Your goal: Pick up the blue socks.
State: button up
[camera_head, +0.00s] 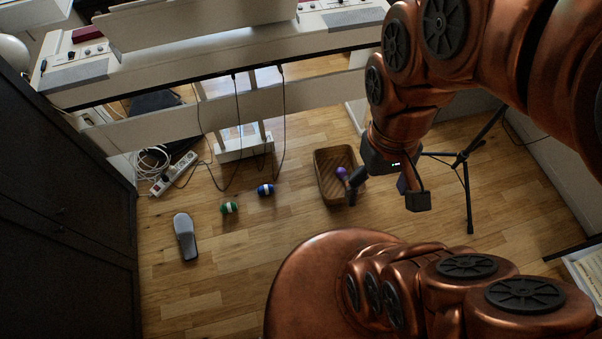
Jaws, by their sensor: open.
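The blue socks (265,189) are a small rolled bundle with a white band, lying on the wooden floor in front of the piano. My gripper (383,201) is open, with its fingers apart, to the right of the socks and clear of them.
A green sock bundle (229,207) lies just left of the blue one. A purple item (342,173) is in the basket. A tripod stand (464,180) is at right. Floor below the socks is clear.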

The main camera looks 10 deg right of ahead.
aim_at(266, 189)
jog(key=z, duration=0.25)
jog(key=i, duration=0.4)
jog(key=u, duration=1.75)
